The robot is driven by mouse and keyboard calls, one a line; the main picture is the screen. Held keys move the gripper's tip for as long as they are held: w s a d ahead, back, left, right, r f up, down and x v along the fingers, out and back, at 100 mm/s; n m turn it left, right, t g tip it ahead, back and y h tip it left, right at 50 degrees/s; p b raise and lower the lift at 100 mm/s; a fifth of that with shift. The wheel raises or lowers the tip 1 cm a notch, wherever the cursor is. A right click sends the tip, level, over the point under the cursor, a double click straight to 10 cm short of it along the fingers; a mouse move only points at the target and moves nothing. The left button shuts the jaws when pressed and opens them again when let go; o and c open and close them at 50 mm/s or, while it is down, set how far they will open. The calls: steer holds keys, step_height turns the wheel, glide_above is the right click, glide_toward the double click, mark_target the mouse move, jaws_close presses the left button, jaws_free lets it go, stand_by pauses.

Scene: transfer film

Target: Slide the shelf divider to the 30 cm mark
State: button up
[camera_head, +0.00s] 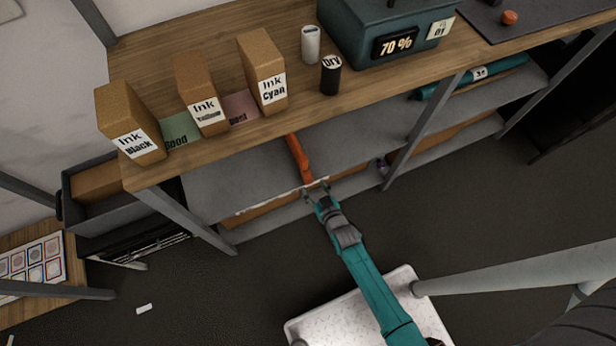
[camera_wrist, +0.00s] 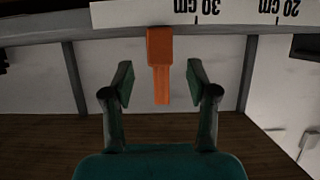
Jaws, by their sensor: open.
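The orange shelf divider (camera_head: 300,158) stands on the grey middle shelf below the wooden top; its front end is at the shelf's front edge. In the wrist view its orange front block and narrower tab (camera_wrist: 161,84) hang between the fingers of my gripper (camera_wrist: 160,82). The gripper is open, with a gap on each side of the tab. A white scale strip (camera_wrist: 130,14) reads upside down; the divider is left of the "30 cm" mark (camera_wrist: 197,18), and "20 cm" is farther right. In the head view my gripper (camera_head: 317,188) is at the divider's front end.
Ink boxes (camera_head: 261,72), a black jar (camera_head: 331,75) and a teal machine (camera_head: 385,30) stand on the wooden top. A grey upright (camera_head: 422,130) is right of the divider. A grey bin (camera_head: 95,215) is at the left. A small white piece (camera_head: 144,309) lies on the floor.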

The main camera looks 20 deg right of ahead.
mark_target(310, 181)
steer(key=shift+x, duration=3.25)
jaws_close()
